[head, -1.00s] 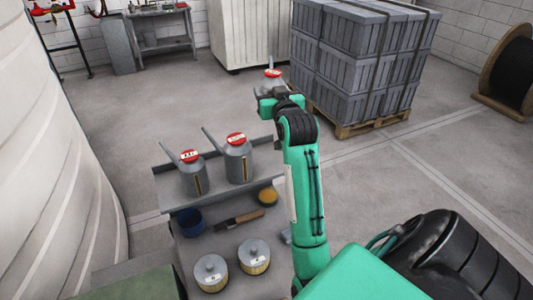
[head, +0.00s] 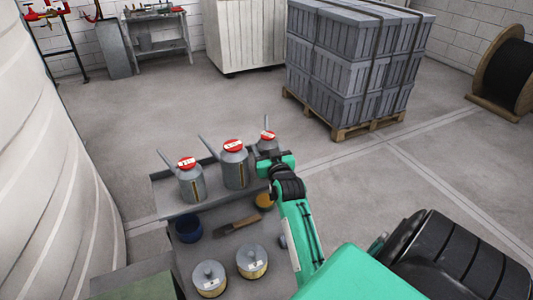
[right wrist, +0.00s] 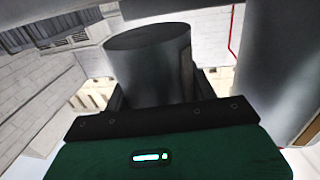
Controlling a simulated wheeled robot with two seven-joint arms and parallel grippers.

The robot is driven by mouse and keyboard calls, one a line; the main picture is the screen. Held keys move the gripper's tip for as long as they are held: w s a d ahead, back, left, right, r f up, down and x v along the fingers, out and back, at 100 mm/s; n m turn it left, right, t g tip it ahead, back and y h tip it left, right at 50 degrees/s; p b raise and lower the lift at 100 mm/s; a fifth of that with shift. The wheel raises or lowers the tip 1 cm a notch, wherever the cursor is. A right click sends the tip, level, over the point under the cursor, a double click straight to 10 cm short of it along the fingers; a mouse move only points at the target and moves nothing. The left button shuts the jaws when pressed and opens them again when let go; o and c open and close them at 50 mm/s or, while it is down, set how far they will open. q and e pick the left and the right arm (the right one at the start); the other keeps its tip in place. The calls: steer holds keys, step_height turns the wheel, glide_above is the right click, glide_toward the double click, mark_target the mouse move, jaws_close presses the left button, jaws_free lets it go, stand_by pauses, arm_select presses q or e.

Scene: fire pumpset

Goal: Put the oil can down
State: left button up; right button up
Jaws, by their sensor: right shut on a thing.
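My right gripper (head: 270,158) is shut on a grey oil can with a red and white top (head: 268,140), at the right end of the cart's upper shelf. The gripper hides the can's lower part, so I cannot tell whether it touches the shelf. The right wrist view shows the grey can body (right wrist: 150,62) between the dark fingers. Two similar oil cans stand upright on the shelf to the left, a middle one (head: 235,170) and a left one (head: 191,185). My left gripper is not in view.
The grey cart's upper shelf (head: 167,201) holds the cans. Its lower level carries a blue cup (head: 188,230), a brush (head: 238,223), a yellow round item (head: 264,201) and two filters (head: 209,278). A strapped crate stack (head: 345,65) stands behind. The floor between is clear.

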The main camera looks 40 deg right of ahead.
step_height(320, 180, down, 2)
steer(key=shift+f, duration=0.1)
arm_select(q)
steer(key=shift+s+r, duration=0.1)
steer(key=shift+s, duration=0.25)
arm_select(e)
steer(key=shift+f, duration=0.1)
steer(key=o, duration=1.2)
steer(key=shift+c, duration=0.2)
